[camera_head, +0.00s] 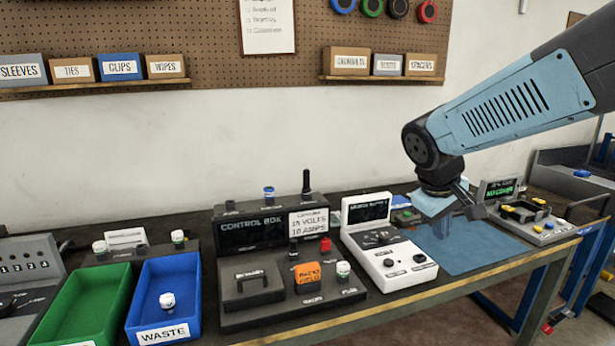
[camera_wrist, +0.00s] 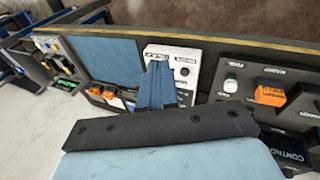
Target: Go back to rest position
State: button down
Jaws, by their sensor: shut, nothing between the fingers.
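My gripper (camera_head: 443,227) hangs from my blue and black arm at the right of the head view, above the bench and over the blue mat (camera_head: 474,252). In the wrist view, my gripper (camera_wrist: 158,72) shows its two blue fingers together with nothing between them. The fingers point toward the bench, close to the white instrument box (camera_wrist: 183,66). That white box (camera_head: 389,262) stands left of my gripper in the head view. A clear gap to the box or mat cannot be judged exactly.
The black control box (camera_head: 262,236) with the orange block (camera_head: 308,276) stands left of the white box. A blue WASTE bin (camera_head: 185,300) holds a small white-capped piece. A green bin (camera_head: 80,305) is beside it. A grey device (camera_head: 535,222) stands at the right.

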jog(key=s+a+r+m+t+y, duration=0.2)
jog(key=s+r+m+y, duration=0.1)
jog(key=s, duration=0.7)
jog(key=shift+s+a+r+m+t+y, duration=0.2)
jog(key=shift+s+r+m+t+y, duration=0.1)
jog(key=shift+r+m, duration=0.5)
jog(key=shift+f, duration=0.15)
